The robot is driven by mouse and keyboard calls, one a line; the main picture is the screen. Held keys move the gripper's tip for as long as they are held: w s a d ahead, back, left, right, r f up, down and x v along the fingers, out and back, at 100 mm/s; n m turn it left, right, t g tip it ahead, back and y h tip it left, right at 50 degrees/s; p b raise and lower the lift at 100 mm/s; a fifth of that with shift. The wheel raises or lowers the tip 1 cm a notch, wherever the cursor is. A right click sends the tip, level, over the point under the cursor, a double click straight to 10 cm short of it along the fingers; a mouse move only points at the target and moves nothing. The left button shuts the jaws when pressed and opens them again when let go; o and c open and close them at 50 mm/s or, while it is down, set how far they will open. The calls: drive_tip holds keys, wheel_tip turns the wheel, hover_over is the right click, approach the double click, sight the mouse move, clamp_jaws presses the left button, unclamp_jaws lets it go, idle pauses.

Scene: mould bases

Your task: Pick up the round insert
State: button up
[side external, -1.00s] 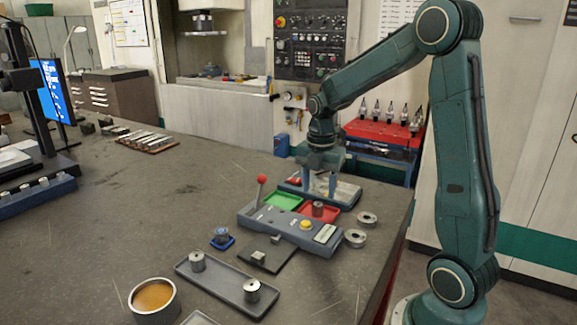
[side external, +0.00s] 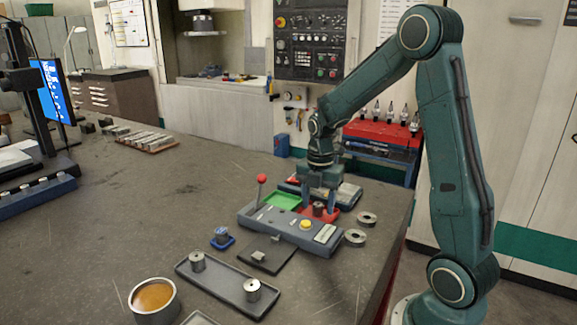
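A round insert (side external: 318,209), a small dark metal cylinder, stands upright in the red tray (side external: 331,215) behind the control box. My gripper (side external: 320,205) points down over the red tray, with its fingers apart and one on each side of this insert. Gaps seem to show between the fingers and the insert; contact cannot be made out. Other round inserts stand on the long dark tray, one at its far left end (side external: 197,261) and one at its near right end (side external: 252,290). A further cylinder sits in a small blue holder (side external: 222,242).
A control box (side external: 285,233) with a red-knobbed lever (side external: 262,180) stands just in front of the gripper. The green tray (side external: 283,200) is empty. A cup of amber liquid (side external: 153,298) stands at the front.

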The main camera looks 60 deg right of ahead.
sight(318, 204)
clamp_jaws()
drive_tip(key=shift+r, duration=0.1)
wheel_tip(318, 204, up, 20)
idle(0.8)
idle(0.4)
